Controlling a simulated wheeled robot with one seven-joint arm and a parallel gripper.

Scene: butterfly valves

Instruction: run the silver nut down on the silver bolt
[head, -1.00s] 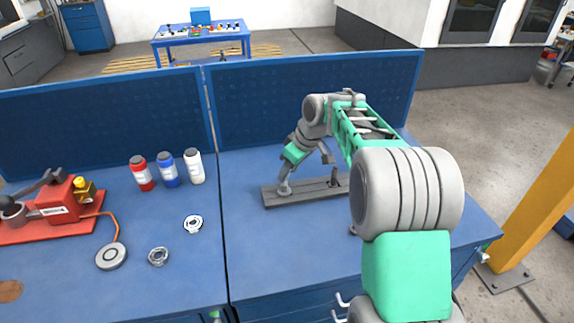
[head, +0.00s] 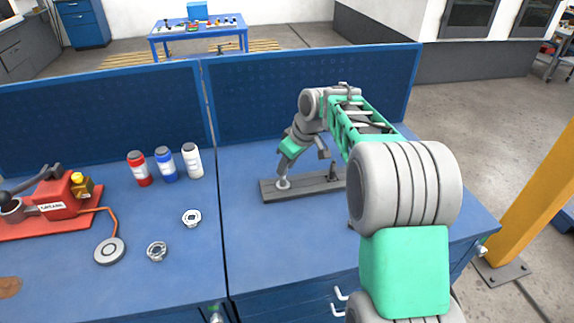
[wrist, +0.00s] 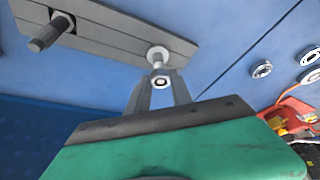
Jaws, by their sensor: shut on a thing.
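The silver bolt (wrist: 157,54) stands on a grey bar, with its pale round base showing in the wrist view. A light metal ring with a dark centre, which looks like the silver nut (wrist: 160,82), sits at the bolt's near end. My gripper (wrist: 161,87) is shut on this nut, one finger on each side. In the head view my gripper (head: 284,180) points down over the left end of the bar (head: 309,188). The fingers hide part of the nut, and I cannot tell how far it is down the thread.
A dark bolt (wrist: 50,32) stands farther along the bar. On the left bench are two loose ring-shaped parts (head: 191,217) (head: 157,251), three bottles (head: 165,166) and a red grease device (head: 66,196). A blue panel (head: 310,95) stands behind the bench.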

